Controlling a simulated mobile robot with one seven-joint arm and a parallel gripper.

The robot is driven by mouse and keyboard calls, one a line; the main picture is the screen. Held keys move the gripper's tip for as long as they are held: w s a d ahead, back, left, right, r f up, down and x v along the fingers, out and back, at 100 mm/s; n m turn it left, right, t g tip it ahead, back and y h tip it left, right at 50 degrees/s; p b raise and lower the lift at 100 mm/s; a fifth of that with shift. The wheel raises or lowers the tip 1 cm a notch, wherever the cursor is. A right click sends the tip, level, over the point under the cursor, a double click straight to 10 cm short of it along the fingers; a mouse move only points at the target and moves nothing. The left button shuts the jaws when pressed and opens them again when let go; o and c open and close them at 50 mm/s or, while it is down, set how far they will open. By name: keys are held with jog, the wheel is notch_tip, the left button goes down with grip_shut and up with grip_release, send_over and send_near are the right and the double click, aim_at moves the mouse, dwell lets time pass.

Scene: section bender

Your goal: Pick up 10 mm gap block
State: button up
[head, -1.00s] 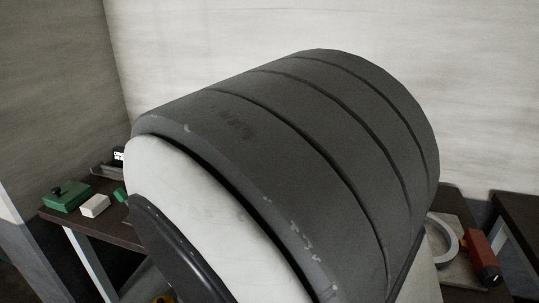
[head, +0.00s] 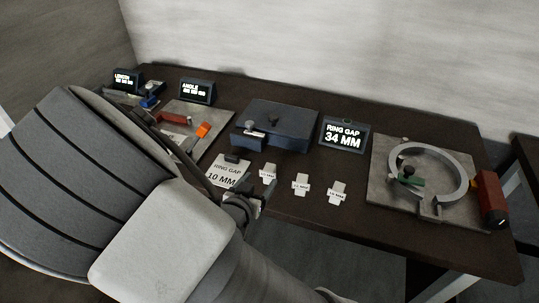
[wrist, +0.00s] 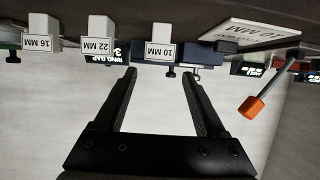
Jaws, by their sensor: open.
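The 10 mm gap block (wrist: 161,50) is a small white block with a "10 MM" label. It shows between and just beyond my fingertips in the wrist view. In the head view it is the leftmost small white block (head: 268,172) on the dark table, its label too small to read. My gripper (wrist: 158,68) is open and empty, its black fingers pointing toward the block. In the head view my gripper (head: 262,191) is just in front of the block, partly hidden by my own arm.
The 22 mm block (head: 301,184) and 16 mm block (head: 337,192) stand to the right. A "RING GAP 10 MM" sign (head: 226,172) is close on the left. Behind are a blue box (head: 283,125) and a "34 MM" display (head: 343,135). A ring fixture (head: 380,194) lies right.

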aim_at(268, 171)
jog(key=b+x, duration=0.1)
jog(key=x, duration=0.8)
jog(key=shift+d+f, duration=0.15)
jog(key=shift+f, duration=0.05)
grip_shut()
